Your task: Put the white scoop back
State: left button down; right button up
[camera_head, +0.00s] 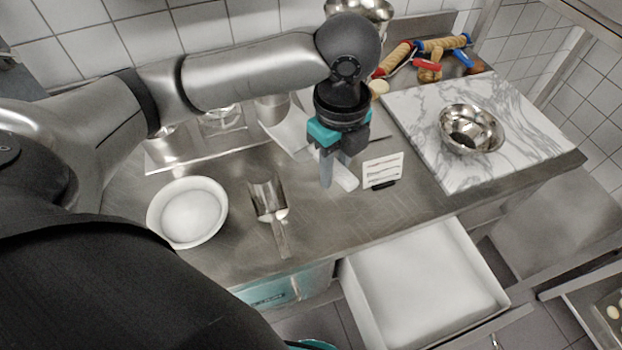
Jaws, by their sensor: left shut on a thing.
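My left gripper (327,182) comes down from above over the middle of the steel counter (345,222), fingers pointing down. It is shut on a white thing (346,179), a narrow pale piece showing just right of the fingers. I take it to be the white scoop, but the fingers hide much of it and its full shape cannot be told. Whether it touches the counter is unclear. A metal scoop (267,197) lies on the counter left of the gripper. My right gripper is not in view.
A white bowl (160,217) stands at left. A small card stand (383,170) is just right of the gripper. A marble board (420,117) carries a steel bowl (458,117). Rolling pins (440,44) lie behind. A large white bin (425,285) sits below the counter's front edge.

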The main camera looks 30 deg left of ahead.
aim_at(328, 231)
pick_arm(q)
jog(key=m, duration=0.1)
jog(key=r+m+p, duration=0.1)
jog(key=m, duration=0.1)
jog(key=shift+s, duration=0.1)
jog(key=shift+m, duration=0.4)
notch_tip(328, 231, down, 20)
jog(key=shift+r+b, duration=0.1)
jog(key=shift+b, duration=1)
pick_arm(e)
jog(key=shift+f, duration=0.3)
pick_arm(q)
jog(key=shift+f, duration=0.2)
jog(key=c, duration=0.7)
grip_release()
jog(key=shift+o, duration=0.2)
jog(key=shift+r, duration=0.1)
notch_tip(328, 231, up, 12)
jog(key=p, duration=0.1)
jog(key=shift+p, duration=0.35)
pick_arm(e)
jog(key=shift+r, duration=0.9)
pick_arm(q)
jog(key=shift+d, duration=0.1)
